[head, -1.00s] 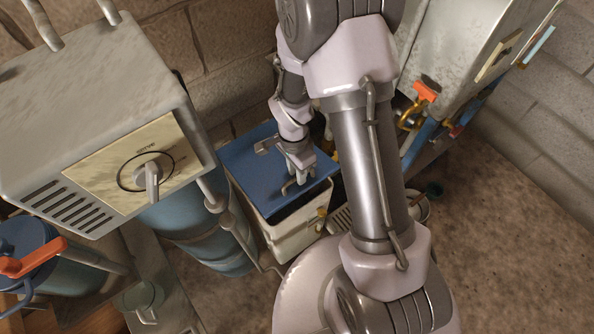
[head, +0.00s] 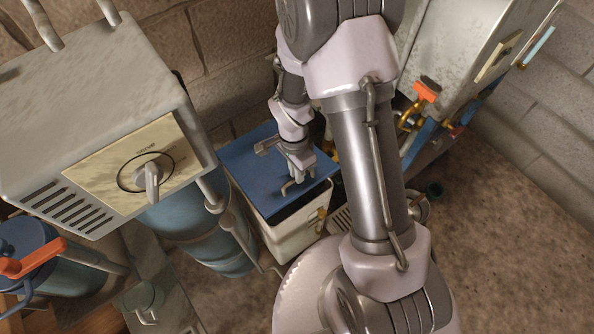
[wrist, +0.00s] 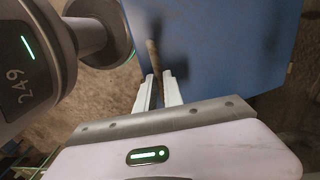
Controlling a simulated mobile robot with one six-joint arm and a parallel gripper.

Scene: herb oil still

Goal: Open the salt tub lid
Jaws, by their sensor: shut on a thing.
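The salt tub (head: 285,241) is a pale box with a flat blue lid (head: 249,163), in the middle of the head view. The lid lies over the tub's top, with a dark band under its front edge; I cannot tell whether it is slightly raised. My gripper (head: 289,186) is at the lid's front part, pointing down. In the wrist view the two pale fingers (wrist: 158,88) are close together on a thin brownish handle (wrist: 152,57) in front of the blue lid (wrist: 220,45). The fingers partly hide the handle.
A grey metal unit with a dial (head: 152,175) stands left of the tub, above a blue cylinder (head: 205,228). Another metal box (head: 465,45) with an orange-handled valve (head: 426,91) is at the right. A brick wall stands close behind. Bare floor (head: 500,220) lies at the right.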

